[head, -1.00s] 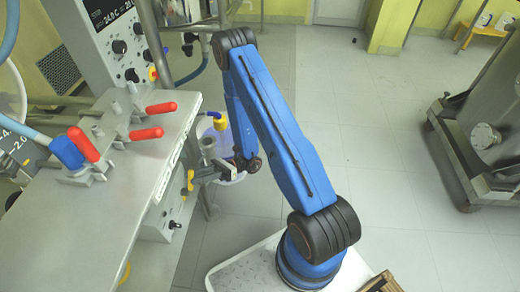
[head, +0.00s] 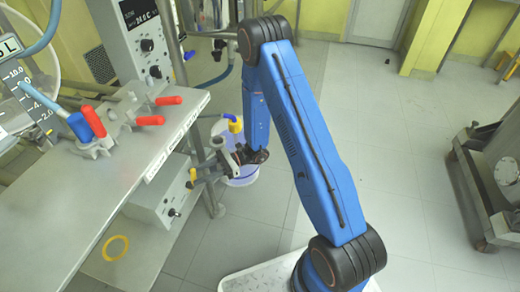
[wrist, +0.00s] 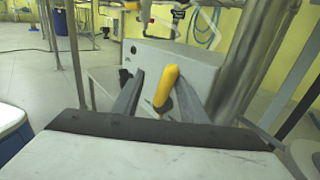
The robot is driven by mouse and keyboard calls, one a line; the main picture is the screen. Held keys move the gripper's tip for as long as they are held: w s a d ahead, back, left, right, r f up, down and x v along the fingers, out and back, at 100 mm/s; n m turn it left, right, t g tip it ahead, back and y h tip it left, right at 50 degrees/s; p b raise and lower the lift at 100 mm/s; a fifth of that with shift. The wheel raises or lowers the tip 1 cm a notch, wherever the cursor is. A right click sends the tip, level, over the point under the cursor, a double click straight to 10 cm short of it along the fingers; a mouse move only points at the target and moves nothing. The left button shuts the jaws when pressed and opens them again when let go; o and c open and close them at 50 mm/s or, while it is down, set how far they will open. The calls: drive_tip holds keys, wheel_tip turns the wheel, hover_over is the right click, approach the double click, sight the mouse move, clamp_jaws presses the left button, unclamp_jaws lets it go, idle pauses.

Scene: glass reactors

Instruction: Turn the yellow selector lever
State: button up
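The yellow selector lever (wrist: 166,86) stands up, slightly tilted, in front of a grey box in the wrist view. My gripper (wrist: 158,78) is open, with one finger on each side of the lever. I see gaps at the sides, and cannot tell if either finger touches it. In the head view a small yellow part of the lever (head: 193,175) shows beside my gripper (head: 207,168), at the side of the grey control box (head: 160,197).
A steel bench (head: 75,190) with red-handled (head: 168,100) and blue-handled (head: 80,127) clamps is above left of the box. A thick steel post (wrist: 258,55) rises right of the lever. Open floor (head: 400,130) lies right.

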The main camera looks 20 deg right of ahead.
drive_tip(key=w+d, duration=0.3)
drive_tip(key=d, duration=1.4)
drive_tip(key=s+r+n+g+h, duration=0.1)
drive_tip(key=s+r+n+h, duration=0.3)
drive_tip(key=s+r, duration=0.3)
drive_tip(key=s+d+r+n+g+h, duration=0.1)
drive_tip(key=s+r+n+h, duration=0.4)
drive_tip(key=r, duration=0.6)
drive_tip(key=shift+s+d+r, duration=0.15)
drive_tip(key=shift+s+d, duration=0.05)
drive_tip(key=shift+s, duration=0.65)
